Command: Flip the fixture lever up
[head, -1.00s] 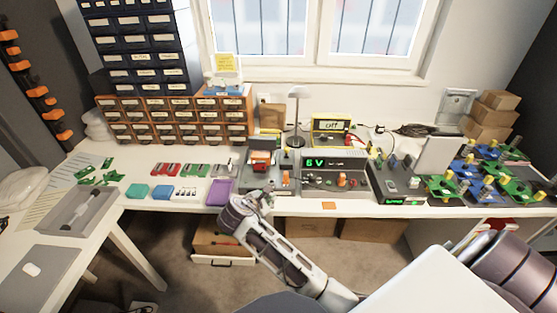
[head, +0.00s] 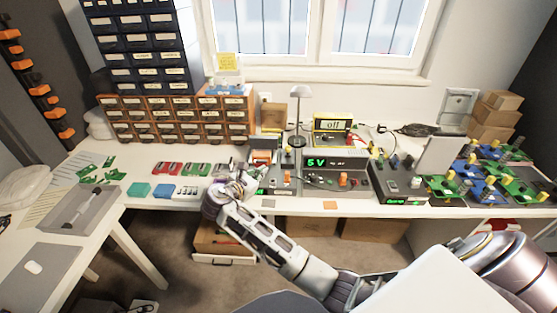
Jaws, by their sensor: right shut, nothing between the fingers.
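The fixture is a grey bench unit (head: 285,185) with an orange-and-white part (head: 262,155) at its back left. It stands near the front edge of the white bench. Its lever is too small and too covered to make out clearly, so I cannot tell its position. My right gripper (head: 246,178) is shut and empty, at the left front of the fixture and close to the orange part. I cannot tell whether it touches the fixture. My left gripper is not in view.
A supply with a green display (head: 318,162) stands right of the fixture. A lamp (head: 299,120) and a yellow meter (head: 331,125) are behind. Green and blue boards crowd the right.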

